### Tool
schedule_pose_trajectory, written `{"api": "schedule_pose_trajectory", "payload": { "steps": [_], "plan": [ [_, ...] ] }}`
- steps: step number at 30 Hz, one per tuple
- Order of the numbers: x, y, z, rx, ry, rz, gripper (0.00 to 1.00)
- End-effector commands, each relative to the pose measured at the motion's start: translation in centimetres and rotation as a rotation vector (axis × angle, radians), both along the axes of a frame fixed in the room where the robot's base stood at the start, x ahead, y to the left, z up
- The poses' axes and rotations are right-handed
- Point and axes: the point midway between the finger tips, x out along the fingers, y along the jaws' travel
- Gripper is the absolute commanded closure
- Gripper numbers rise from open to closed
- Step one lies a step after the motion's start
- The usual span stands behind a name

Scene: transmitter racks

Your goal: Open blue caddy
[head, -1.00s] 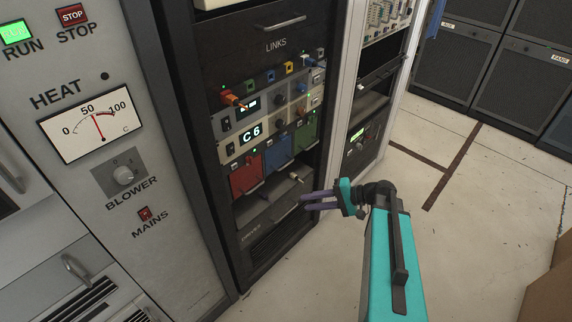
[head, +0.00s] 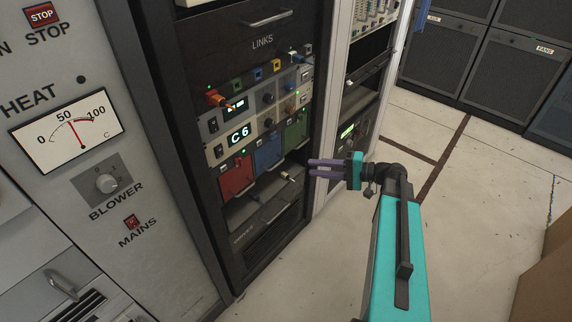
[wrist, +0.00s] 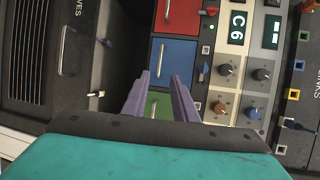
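The blue caddy (head: 268,151) sits closed in the rack between the red caddy (head: 236,176) and the green caddy (head: 295,131). It has a pale bar handle on its front. In the wrist view, turned sideways, the blue caddy (wrist: 174,60) and its handle (wrist: 161,60) lie just beyond the fingertips. My gripper (head: 312,168) is right of the caddies in the head view, fingers pointing left toward the rack. In the wrist view my gripper (wrist: 160,80) has its two purple fingers apart with nothing between them. The fingers cover part of the green caddy (wrist: 158,104).
A dark shelf recess (head: 262,200) with a small pale-tipped item (head: 288,177) lies below the caddies. A C6 display panel (head: 240,134) with knobs is above. The white rack frame (head: 335,130) stands close to my gripper. Floor to the right is clear.

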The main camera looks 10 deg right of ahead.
Motion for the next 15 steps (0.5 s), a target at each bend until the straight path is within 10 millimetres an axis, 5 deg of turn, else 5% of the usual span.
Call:
{"api": "schedule_pose_trajectory", "payload": {
  "steps": [15],
  "plan": [
    [3.2,5.4,-1.1,-0.001,0.0,0.005,0.74]
  ]
}}
